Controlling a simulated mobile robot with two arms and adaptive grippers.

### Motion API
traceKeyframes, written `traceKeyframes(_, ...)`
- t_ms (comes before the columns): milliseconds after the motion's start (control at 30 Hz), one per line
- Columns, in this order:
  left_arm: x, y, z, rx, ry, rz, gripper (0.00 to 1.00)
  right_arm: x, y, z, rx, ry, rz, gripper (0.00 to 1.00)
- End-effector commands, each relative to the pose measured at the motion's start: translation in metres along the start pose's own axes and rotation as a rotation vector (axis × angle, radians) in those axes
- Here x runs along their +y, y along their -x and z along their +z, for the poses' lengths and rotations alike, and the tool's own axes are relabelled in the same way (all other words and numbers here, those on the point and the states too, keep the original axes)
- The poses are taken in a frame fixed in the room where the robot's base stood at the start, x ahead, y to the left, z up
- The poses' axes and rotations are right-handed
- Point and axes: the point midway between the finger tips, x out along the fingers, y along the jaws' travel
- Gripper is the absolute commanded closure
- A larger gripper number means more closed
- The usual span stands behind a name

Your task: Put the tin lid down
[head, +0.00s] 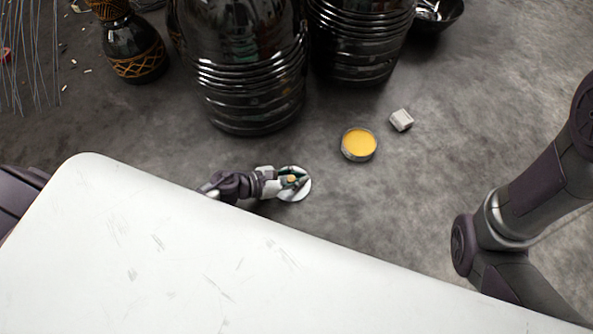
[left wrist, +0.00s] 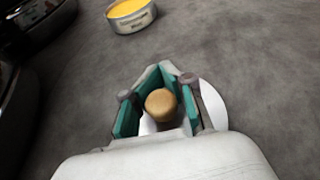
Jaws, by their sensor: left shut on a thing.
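The tin lid (head: 297,195) is a pale round disc with a light wooden knob (left wrist: 160,104). My left gripper (head: 291,180) is shut on the knob, its green-padded fingers on either side. In the left wrist view the lid (left wrist: 213,106) shows beyond the fingers, partly hidden by them. I cannot tell whether the lid touches the floor. The open round tin (head: 358,144) with yellow contents stands on the floor to the right of the lid and apart from it; it also shows at the top of the left wrist view (left wrist: 131,17). My right gripper is not in view.
A small pale block (head: 401,120) lies beyond the tin. A white scratched surface (head: 150,250) fills the front.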

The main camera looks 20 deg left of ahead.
Motion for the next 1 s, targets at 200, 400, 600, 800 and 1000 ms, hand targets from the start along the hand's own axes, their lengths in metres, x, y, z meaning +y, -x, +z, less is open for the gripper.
traceKeyframes(200, 0.0, 0.0, 0.001, -0.001, -0.001, 0.0, 1.0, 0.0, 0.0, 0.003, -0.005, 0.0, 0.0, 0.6)
traceKeyframes(400, 0.0, -0.001, -0.001, -0.001, -0.001, 0.0, 0.72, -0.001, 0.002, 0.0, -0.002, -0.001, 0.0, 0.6)
traceKeyframes(600, 0.0, -0.001, -0.002, 0.0, -0.001, 0.0, 0.49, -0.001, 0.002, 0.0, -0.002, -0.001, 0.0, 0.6)
traceKeyframes(800, 0.0, -0.001, -0.002, 0.0, -0.001, 0.0, 0.49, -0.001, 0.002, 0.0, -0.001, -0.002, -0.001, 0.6)
traceKeyframes(1000, 0.0, 0.012, 0.002, 0.002, 0.0, 0.001, 0.49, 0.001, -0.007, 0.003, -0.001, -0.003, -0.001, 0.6)
